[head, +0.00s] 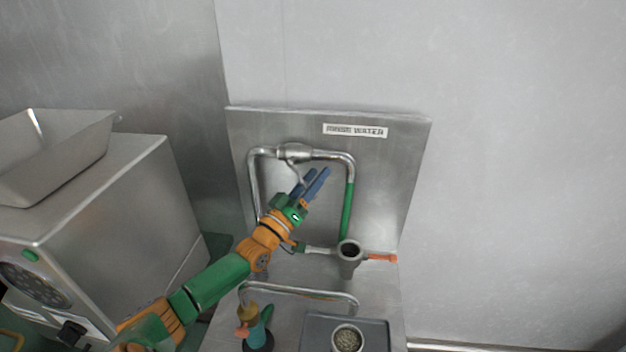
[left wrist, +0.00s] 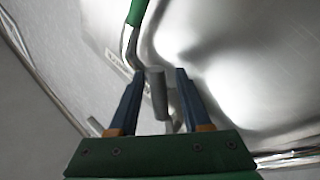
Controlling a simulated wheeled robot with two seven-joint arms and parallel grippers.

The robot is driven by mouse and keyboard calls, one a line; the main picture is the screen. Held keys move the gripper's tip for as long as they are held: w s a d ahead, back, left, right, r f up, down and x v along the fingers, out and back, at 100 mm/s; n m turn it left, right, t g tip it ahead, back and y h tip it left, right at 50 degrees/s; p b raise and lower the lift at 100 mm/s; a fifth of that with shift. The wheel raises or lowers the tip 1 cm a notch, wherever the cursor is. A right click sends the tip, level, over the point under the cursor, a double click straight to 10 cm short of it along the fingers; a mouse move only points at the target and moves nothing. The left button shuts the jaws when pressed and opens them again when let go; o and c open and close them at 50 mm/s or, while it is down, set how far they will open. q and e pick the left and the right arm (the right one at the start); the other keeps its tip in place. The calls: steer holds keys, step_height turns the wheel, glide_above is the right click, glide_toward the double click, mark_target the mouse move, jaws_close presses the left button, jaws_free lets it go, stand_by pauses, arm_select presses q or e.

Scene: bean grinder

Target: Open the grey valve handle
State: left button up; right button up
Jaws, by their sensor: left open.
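The grey valve (head: 293,152) sits on the top run of a bent metal pipe on the steel back panel, and its thin grey handle (head: 298,175) hangs down from it. My left gripper (head: 313,180) is open, with its two blue fingers pointing up towards the valve, just below it and beside the handle. In the left wrist view, a grey cylindrical handle end (left wrist: 157,96) shows between the open fingers (left wrist: 160,78). I cannot tell whether a finger touches it. My right gripper is out of view.
A green-sleeved pipe (head: 348,210) runs down to the right of the gripper. Below are a metal cup fitting (head: 349,256) with an orange handle (head: 382,258) and a dark tray (head: 312,330) holding a bean cup (head: 347,339). A large steel grinder (head: 130,195) stands left.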

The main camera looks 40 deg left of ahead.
arm_select(q)
steer(key=v, duration=0.7)
steer(key=shift+b, duration=0.3)
